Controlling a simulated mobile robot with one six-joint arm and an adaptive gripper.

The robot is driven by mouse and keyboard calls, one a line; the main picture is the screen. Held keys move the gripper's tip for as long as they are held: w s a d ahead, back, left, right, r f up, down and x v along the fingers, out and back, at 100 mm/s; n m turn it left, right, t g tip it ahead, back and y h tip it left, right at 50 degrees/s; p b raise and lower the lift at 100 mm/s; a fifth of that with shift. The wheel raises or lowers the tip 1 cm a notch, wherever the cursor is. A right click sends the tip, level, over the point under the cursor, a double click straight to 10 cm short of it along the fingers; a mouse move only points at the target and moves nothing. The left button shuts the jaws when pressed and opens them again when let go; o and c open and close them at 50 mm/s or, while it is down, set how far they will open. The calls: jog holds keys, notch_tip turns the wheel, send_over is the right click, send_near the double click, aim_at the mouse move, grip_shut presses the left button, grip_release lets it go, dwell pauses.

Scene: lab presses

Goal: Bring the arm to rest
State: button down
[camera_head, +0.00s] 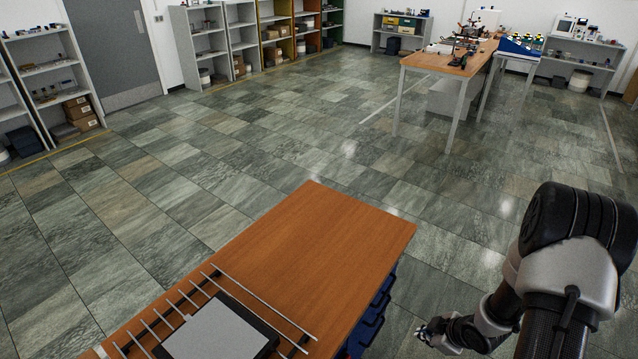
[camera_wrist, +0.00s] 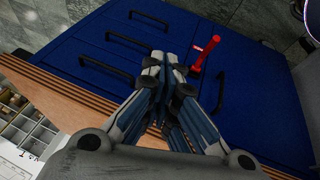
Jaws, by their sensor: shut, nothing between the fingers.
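My gripper (camera_wrist: 165,62) is shut and empty in the wrist view, with its fingertips together in front of a blue drawer cabinet (camera_wrist: 90,50). In the head view my gripper (camera_head: 425,332) shows small at the bottom, right of the wooden-topped bench (camera_head: 340,225). My arm bends down from the right side of that view. The gap between the fingertips and the cabinet front cannot be judged.
A red handle-like part (camera_wrist: 205,52) stands out near the fingertips. Black drawer handles (camera_wrist: 125,42) project from the cabinet. A rack of metal rods and a grey plate (camera_head: 215,335) lie on the bench. Open tiled floor (camera_head: 250,150) lies beyond, before a far table (camera_head: 425,60).

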notch_tip(320, 180, up, 26)
jog(key=m+h, duration=0.5)
jog(key=m, duration=0.1)
jog(key=s+a+r+m+y, duration=0.1)
jog(key=s+a+r, duration=0.3)
jog(key=s, duration=0.3)
jog(key=s+a+r+m+y, duration=0.1)
jog(key=s+a+r+m, duration=0.1)
jog(key=s+a+r, duration=0.2)
jog(key=s+a+r+m+y, duration=0.1)
jog(key=s+a+r+m, duration=0.1)
jog(key=s+a+r, duration=0.2)
jog(key=s+a, duration=0.3)
jog(key=s, duration=0.3)
jog(key=shift+r, duration=0.15)
jog(key=shift+w, duration=0.1)
